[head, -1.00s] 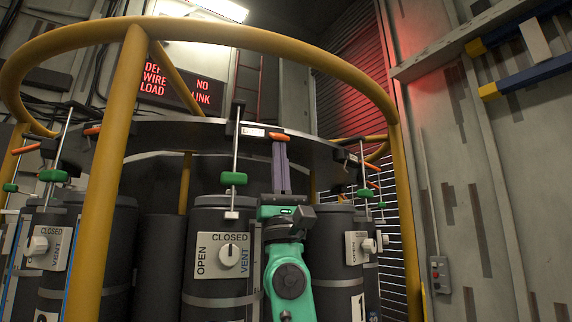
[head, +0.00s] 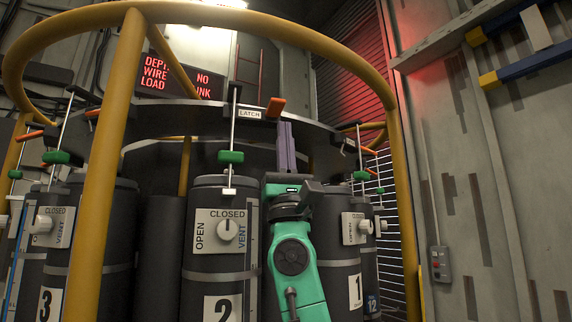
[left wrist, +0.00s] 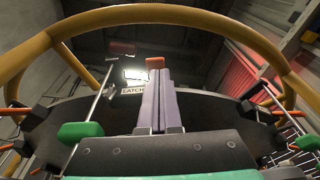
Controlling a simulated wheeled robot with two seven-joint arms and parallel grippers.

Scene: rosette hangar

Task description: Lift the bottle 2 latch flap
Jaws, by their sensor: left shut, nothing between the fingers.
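Bottle 2 (head: 213,270) stands upright in the middle of the head view, with a valve plate reading OPEN, CLOSED and VENT. Its orange latch flap (head: 276,107) is on the rim above, beside the LATCH label (head: 249,114), and is tilted steeply up. The flap also shows in the left wrist view (left wrist: 155,62), just beyond the fingertips. My left gripper (head: 285,126) is shut and empty, its purple fingers pointing up just below the flap. I cannot tell whether they touch it. The fingers also show in the left wrist view (left wrist: 160,74). My right gripper is not in view.
A yellow ring rail (head: 250,27) with posts circles the rack. A rod with a green grip (head: 231,157) hangs left of my gripper. Bottle 3 (head: 90,285) and bottle 1 (head: 338,280) stand either side. Other orange flaps (head: 29,136) sit along the rim.

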